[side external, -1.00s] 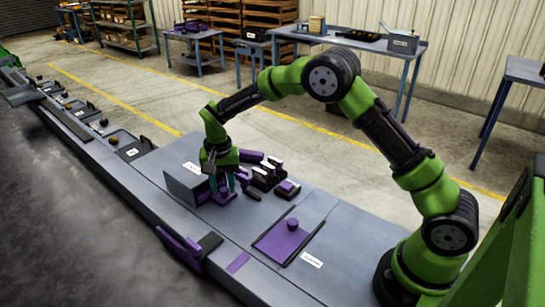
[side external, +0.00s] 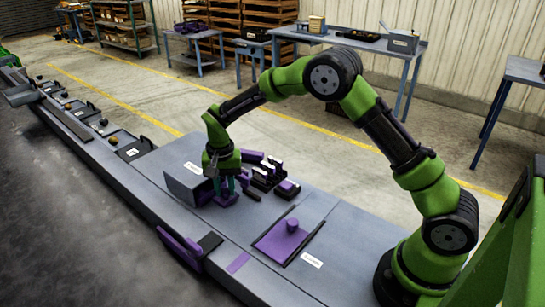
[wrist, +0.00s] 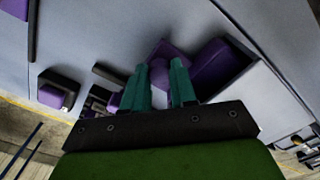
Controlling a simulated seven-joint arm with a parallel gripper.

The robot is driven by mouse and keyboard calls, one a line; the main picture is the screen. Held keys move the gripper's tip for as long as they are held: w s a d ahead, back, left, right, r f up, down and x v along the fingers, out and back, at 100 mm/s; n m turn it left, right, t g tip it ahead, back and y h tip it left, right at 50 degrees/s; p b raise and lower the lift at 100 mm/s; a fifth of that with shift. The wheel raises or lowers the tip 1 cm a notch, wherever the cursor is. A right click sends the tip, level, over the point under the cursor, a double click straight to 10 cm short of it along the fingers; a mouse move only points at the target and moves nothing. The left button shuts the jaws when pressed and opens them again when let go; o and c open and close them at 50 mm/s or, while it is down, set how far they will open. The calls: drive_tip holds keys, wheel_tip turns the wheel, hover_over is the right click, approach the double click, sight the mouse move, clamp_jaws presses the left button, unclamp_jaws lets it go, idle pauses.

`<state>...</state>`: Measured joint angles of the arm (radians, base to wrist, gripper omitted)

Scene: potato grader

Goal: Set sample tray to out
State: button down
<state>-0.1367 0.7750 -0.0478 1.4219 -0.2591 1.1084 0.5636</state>
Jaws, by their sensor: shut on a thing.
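A purple tray with a round knob (side external: 227,198) sits at the open right side of a grey box (side external: 187,187) on the bench. I take it for the sample tray, but the label is too small to read. My gripper (side external: 231,187) points down over it, its teal fingers shut on the knob. In the wrist view the knob (wrist: 160,72) shows between my fingertips (wrist: 159,70), with the purple plate behind it. A purple inner part (wrist: 215,68) shows at the box's dark opening. The fingers partly hide the tray in both views.
A purple sliding plate with a knob (side external: 284,240) lies closer to my base. Several small black and purple controls (side external: 270,174) stand just right of my gripper. A purple lever (side external: 180,246) is on the front edge. Bench surface between is clear.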

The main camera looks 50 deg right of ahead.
drive_tip(key=s, duration=1.3)
drive_tip(key=c, duration=1.2)
unclamp_jaws()
drive_tip(key=shift+o, duration=0.2)
drive_tip(key=shift+r, duration=0.1)
drive_tip(key=shift+w+r, duration=0.1)
drive_tip(key=shift+r, duration=0.25)
wheel_tip(320, 180, up, 16)
